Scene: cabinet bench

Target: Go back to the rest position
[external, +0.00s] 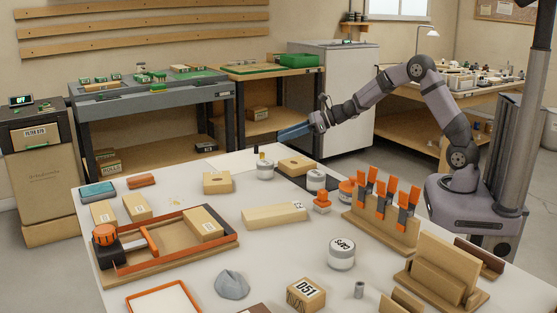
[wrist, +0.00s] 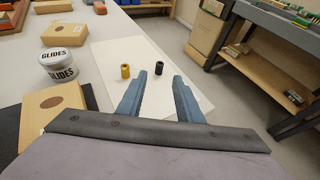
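My gripper (external: 296,131) is held in the air above the far side of the white table (external: 210,262), with my arm stretched out to the left from its base at the right. In the wrist view my gripper (wrist: 159,95) shows two blue-grey fingers standing apart with nothing between them. Beyond the fingertips, a yellow cylinder (wrist: 126,72) and a black cylinder (wrist: 159,68) stand on a white sheet (wrist: 120,50). The fingers look apart from both.
A tin labelled GLIDES (wrist: 59,68) and wooden blocks with holes (wrist: 50,108) are left of the fingers. The table also holds a clamp frame (external: 165,243), a rack of orange-handled tools (external: 380,232) and a CAPS tin (external: 341,255). Air around my gripper is clear.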

